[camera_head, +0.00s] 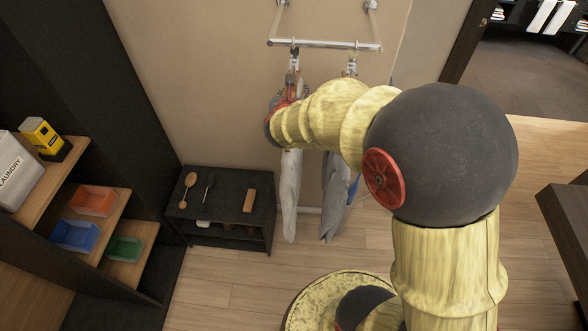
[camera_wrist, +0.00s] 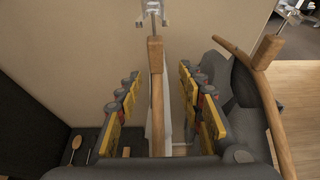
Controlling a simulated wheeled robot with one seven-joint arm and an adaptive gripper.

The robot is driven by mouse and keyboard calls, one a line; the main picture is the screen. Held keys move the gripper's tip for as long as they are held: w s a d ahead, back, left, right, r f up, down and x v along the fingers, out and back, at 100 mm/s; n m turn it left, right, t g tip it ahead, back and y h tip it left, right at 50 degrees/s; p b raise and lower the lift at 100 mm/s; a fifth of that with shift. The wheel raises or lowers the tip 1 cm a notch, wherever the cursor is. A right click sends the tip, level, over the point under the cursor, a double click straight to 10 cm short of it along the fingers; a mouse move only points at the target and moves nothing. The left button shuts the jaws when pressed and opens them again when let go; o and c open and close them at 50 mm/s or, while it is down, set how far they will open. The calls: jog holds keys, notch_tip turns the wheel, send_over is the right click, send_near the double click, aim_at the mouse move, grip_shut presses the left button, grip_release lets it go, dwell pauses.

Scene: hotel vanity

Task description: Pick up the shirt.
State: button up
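A pale garment (camera_head: 289,190), which looks like the shirt, hangs from the rail, its upper part hidden by my gripper in the head view. In the wrist view its wooden hanger (camera_wrist: 156,95) is seen edge-on, with a strip of pale cloth beside it. My gripper (camera_wrist: 160,78) is open, with one finger on each side of this hanger and visible gaps to both. A dark grey garment (camera_wrist: 238,85) hangs to the right on another wooden hanger (camera_wrist: 267,52), close to the right finger. It also shows in the head view (camera_head: 335,195).
The metal rail (camera_head: 325,44) is fixed to the wall. A low black shelf unit (camera_head: 225,183) with a spoon, another utensil and a small brown block stands to the left. Farther left, wooden shelves hold colored bins (camera_head: 75,236). Wooden floor is clear below the garments.

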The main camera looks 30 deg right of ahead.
aim_at(293, 89)
jog(key=x, duration=0.4)
jog(key=shift+w+a+p, duration=0.1)
jog(key=shift+w+p, duration=0.15)
jog(key=shift+p, duration=0.15)
jog(key=shift+c, duration=0.5)
grip_shut()
